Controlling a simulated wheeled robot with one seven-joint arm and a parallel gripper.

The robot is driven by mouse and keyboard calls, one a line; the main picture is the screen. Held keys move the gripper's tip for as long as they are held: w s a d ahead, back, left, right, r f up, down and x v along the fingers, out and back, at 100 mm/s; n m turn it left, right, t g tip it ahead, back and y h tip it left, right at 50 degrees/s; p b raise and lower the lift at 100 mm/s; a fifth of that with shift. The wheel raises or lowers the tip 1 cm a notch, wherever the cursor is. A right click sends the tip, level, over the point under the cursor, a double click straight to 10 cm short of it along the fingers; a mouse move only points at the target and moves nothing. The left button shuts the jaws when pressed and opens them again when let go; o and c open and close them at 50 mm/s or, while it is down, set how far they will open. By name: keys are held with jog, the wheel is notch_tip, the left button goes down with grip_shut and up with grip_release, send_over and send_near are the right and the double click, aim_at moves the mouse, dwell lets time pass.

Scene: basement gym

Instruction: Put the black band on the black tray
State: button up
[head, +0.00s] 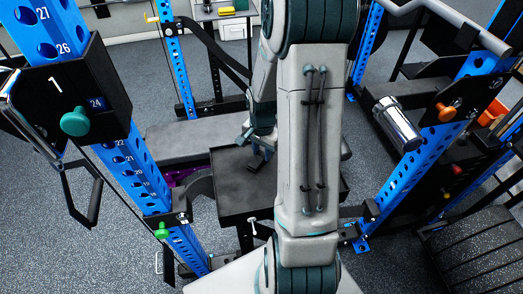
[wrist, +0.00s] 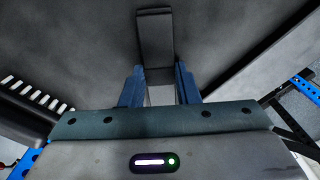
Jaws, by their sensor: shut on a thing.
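The black tray (head: 228,194) is a flat, dark, rimmed surface in the middle of the head view, partly hidden behind my arm. My gripper (head: 262,147) is over the tray and points down at it. It is shut on the black band (wrist: 155,40), a dark strip that extends past the blue fingers in the wrist view. The band also shows as a small dark piece below the fingers in the head view (head: 257,163). I cannot tell whether the band touches the tray.
A grey bench pad (head: 185,138) lies behind and left of the tray. Blue rack posts stand at the left (head: 135,175) and right (head: 412,160), with a chrome cylinder (head: 397,123) on the right. Speckled floor (head: 60,245) is clear at the front left.

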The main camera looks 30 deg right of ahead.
aim_at(262, 154)
jog(key=o, duration=1)
jog(key=shift+f, duration=0.1)
notch_tip(262, 154, up, 12)
jog(key=shift+s+a+r+n+t, duration=0.55)
jog(key=shift+s+a+r+n, duration=0.95)
jog(key=shift+s+a+n, duration=0.7)
jog(key=shift+s+a+r+n+t, duration=0.5)
jog(key=shift+s+a+r+n, duration=1)
jog(key=shift+s+a+n, duration=0.65)
jog(key=shift+s+a+r+n+t, duration=0.55)
jog(key=shift+s+a+r+n, duration=0.95)
jog(key=shift+s+a+n, duration=0.65)
jog(key=shift+s+d+m, duration=0.25)
jog(key=shift+m, duration=0.05)
